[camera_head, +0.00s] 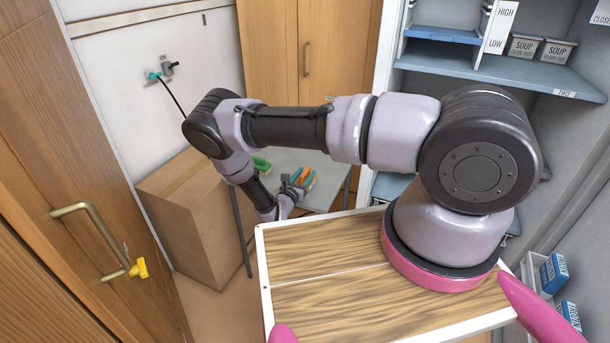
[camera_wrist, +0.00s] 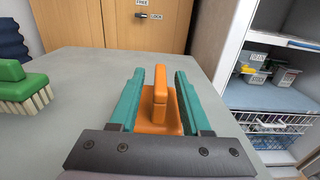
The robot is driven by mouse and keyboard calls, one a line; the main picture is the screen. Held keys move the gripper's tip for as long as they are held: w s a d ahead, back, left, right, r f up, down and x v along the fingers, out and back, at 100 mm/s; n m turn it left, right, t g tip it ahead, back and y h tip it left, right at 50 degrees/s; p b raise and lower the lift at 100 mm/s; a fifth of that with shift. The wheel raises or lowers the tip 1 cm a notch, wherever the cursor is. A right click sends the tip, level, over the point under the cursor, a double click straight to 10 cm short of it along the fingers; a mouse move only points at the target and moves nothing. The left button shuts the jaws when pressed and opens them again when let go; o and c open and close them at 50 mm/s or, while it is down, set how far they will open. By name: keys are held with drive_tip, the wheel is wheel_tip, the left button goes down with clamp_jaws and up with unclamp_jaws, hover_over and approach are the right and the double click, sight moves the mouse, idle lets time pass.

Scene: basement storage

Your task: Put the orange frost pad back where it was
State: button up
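The orange frost pad (camera_wrist: 160,113) lies on the grey table in the wrist view, a flat base with a raised handle block on top. My gripper (camera_wrist: 167,85) has its two teal fingers apart, one on each side of the pad's handle. Bare gaps show beside the handle, so the gripper looks open and not closed on it. In the head view my gripper (camera_head: 303,179) is low over the table with the orange pad (camera_head: 308,172) between its fingers, small and partly hidden.
The grey table (camera_wrist: 75,75) also carries a green brush (camera_wrist: 28,85) at left. A cardboard box (camera_head: 185,205) stands left of the table (camera_head: 325,193). Wooden cabinet doors (camera_head: 340,40) stand behind. Shelves (camera_head: 500,70) with labelled tubs are at right.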

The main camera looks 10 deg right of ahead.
drive_tip(key=shift+r, duration=0.1)
drive_tip(key=shift+s+a, duration=0.15)
drive_tip(key=v, duration=1.2)
drive_tip(key=s+d+r+m+g+y, duration=0.1)
drive_tip(key=d+r+m+g, duration=0.2)
drive_tip(key=r+m+g, duration=0.55)
drive_tip(key=s+d+r+m+g, duration=0.15)
drive_tip(key=d+r+m, duration=0.3)
drive_tip(key=r, duration=0.85)
drive_tip(key=d+r+m+g+y, duration=0.1)
drive_tip(key=d+r+m+g, duration=0.2)
drive_tip(key=r+m+g, duration=0.5)
drive_tip(key=s+d+r+m+t+y, duration=0.1)
drive_tip(key=s+r+m+t+y, duration=0.4)
drive_tip(key=r, duration=0.9)
drive_tip(key=s+d+r+m+t+y, duration=0.2)
drive_tip(key=s+r+m+t+y, duration=0.3)
drive_tip(key=s+r, duration=0.7)
drive_tip(key=shift+s+r+m+t+y, duration=0.2)
drive_tip(key=shift+r+m+t+y, duration=0.1)
drive_tip(key=shift+r+m, duration=0.7)
drive_tip(key=shift+s, duration=0.1)
